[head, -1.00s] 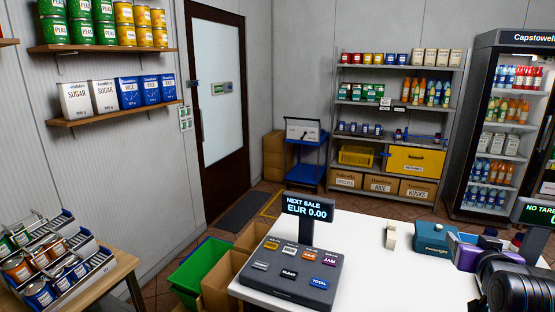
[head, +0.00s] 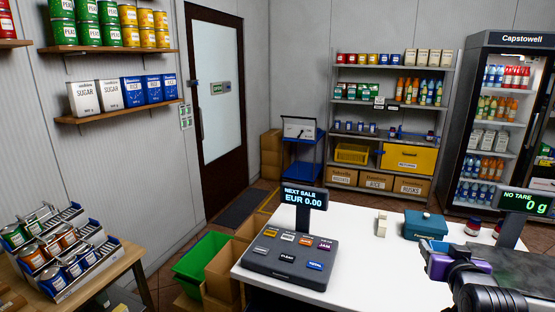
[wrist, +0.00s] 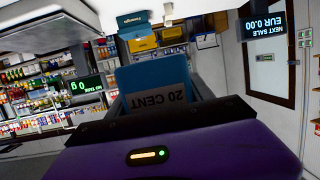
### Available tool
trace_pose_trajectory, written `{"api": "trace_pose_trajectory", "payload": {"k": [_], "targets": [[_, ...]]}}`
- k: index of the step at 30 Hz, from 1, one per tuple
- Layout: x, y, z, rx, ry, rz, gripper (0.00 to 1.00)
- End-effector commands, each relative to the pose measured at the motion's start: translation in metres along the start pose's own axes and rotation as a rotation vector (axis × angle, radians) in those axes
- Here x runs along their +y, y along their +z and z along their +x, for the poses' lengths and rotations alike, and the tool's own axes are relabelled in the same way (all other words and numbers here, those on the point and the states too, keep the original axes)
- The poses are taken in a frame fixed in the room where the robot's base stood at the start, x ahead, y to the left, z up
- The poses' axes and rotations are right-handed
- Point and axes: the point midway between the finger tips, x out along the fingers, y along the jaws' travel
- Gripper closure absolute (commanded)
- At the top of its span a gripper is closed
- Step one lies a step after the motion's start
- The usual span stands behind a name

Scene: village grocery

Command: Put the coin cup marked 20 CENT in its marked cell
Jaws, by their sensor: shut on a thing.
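The coin cup is blue, with a label reading 20 CENT upside down in the wrist view (wrist: 165,85). My gripper (wrist: 158,108), with a purple body, is shut on this cup and holds it in front of the wrist camera. In the head view my gripper (head: 462,262) is at the lower right over the white counter. A teal box (head: 425,226) stands on the counter beyond my gripper, and also shows in the wrist view (wrist: 132,22). I cannot make out the marked cell in either view.
The white counter (head: 365,260) has free room in its middle. A till keypad (head: 290,260) with its price display stands at the left. A small cream item (head: 381,225) is beside the teal box. A red-lidded jar (head: 472,229) and a scale display (head: 525,201) are at the right.

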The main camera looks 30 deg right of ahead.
Motion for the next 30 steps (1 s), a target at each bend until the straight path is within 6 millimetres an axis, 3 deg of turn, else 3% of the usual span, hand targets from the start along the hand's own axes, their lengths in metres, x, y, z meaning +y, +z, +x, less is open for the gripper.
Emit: {"api": "trace_pose_trajectory", "payload": {"k": [8, 14, 18, 24, 30], "targets": [[-0.065, 0.048, 0.002, -0.006, -0.11, -0.042, 0.79], [-0.138, 0.112, -0.013, -0.007, -0.245, -0.089, 0.79], [-0.188, 0.164, -0.036, -0.006, -0.351, -0.123, 0.79], [-0.245, 0.239, -0.085, -0.003, -0.506, -0.168, 0.79], [-0.275, 0.301, -0.136, -0.001, -0.632, -0.2, 0.79]]}}
